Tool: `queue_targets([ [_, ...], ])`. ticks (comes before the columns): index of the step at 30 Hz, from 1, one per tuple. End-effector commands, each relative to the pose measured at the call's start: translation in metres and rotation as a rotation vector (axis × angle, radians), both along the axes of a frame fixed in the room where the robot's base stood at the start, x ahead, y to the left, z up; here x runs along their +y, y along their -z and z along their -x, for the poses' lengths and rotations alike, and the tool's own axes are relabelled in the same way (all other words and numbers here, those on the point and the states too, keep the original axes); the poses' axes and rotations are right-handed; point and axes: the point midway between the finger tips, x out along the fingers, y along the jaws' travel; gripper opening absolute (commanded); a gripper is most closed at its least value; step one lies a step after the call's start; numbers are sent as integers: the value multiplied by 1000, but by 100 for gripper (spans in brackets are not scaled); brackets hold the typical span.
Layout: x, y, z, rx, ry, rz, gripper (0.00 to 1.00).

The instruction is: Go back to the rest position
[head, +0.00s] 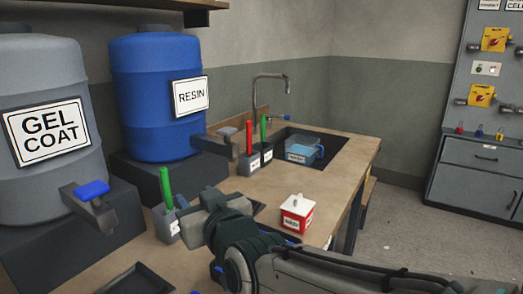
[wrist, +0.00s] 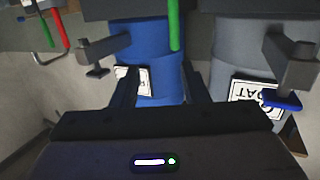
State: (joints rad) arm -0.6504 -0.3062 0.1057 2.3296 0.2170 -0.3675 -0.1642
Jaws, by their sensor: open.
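My gripper (wrist: 160,84) shows in the wrist view with its two dark fingers apart and nothing between them that it holds. In the head view my gripper (head: 192,204) is over the worktop beside a grey holder (head: 167,229) with a green-handled tool (head: 166,188) standing in it. It partly covers that holder. The green handle (wrist: 174,25) also shows in the wrist view, beyond the fingers, which is upside down. Whether a finger touches the holder cannot be told. My arm reaches in from the lower right.
A grey gel coat barrel (head: 38,90) and a blue resin barrel (head: 150,110) stand behind, with taps jutting forward. Another holder (head: 256,158) has red and green handles. A labelled blue-filled jug (head: 305,151) is in the sink. A red-and-white box (head: 296,214) stands near the worktop's right edge.

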Motion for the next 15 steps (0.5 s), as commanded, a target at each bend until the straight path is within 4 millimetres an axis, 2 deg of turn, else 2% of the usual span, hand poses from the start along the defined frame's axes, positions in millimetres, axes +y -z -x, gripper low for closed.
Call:
queue_targets([
  [1,-18,-7,-8,49,34,34,41],
  [4,-60,1,-18,185,104,122,41],
  [8,-125,16,-17,399,217,228,41],
  [11,-175,25,-4,575,308,293,41],
  [15,-239,31,31,826,434,355,41],
])
